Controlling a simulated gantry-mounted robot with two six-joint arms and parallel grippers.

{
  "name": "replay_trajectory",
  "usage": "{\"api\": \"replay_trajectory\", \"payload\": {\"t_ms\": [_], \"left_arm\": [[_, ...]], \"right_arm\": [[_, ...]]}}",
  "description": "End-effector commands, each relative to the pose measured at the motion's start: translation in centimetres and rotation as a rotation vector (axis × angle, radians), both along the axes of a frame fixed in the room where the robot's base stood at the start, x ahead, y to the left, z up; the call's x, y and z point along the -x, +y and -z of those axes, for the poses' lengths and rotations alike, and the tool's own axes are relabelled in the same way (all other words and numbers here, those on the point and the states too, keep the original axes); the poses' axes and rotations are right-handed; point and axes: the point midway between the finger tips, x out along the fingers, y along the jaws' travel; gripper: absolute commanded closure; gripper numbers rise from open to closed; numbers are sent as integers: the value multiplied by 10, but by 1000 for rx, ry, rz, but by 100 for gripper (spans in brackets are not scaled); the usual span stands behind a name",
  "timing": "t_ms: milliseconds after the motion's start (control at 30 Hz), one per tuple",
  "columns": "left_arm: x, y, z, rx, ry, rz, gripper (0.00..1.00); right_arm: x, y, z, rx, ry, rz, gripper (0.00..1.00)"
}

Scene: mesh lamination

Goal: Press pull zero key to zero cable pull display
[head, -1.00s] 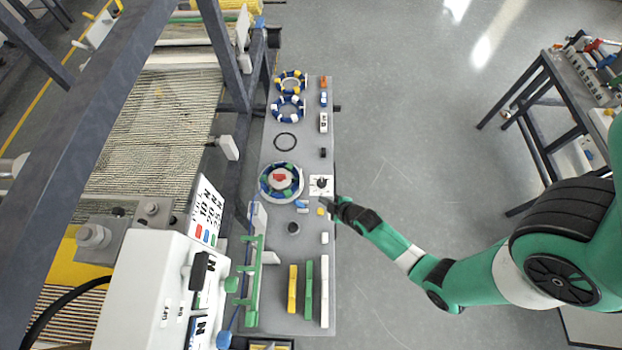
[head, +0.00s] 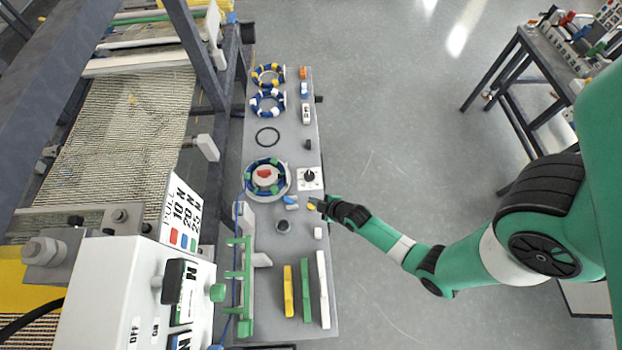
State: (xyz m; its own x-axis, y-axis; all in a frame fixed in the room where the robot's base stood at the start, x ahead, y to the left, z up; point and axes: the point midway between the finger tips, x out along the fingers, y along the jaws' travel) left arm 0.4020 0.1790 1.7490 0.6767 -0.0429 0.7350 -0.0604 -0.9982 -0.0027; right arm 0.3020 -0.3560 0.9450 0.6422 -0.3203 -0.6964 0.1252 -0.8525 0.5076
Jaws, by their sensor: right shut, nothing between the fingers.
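I cannot tell which part is the pull zero key, and no reading is legible. My left gripper is out of view.
The grey bench (head: 268,222) carries coloured rings (head: 268,75), a round dial-like unit (head: 266,176), a white plate with a black knob (head: 310,177), a green rack (head: 246,285) and long bars (head: 304,285). A mesh frame stands left. Open floor (head: 410,130) lies right.

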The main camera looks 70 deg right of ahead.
Motion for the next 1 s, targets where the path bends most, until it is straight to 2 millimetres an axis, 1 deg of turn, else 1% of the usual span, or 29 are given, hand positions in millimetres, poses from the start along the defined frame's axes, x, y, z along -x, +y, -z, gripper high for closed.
{"api": "replay_trajectory", "payload": {"t_ms": [33,100,200,1000], "left_arm": [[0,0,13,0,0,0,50],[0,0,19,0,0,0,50],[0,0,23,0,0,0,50],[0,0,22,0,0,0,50]], "right_arm": [[0,0,14,0,0,0,100],[0,0,20,0,0,0,100],[0,0,24,0,0,0,100],[0,0,23,0,0,0,100]]}}
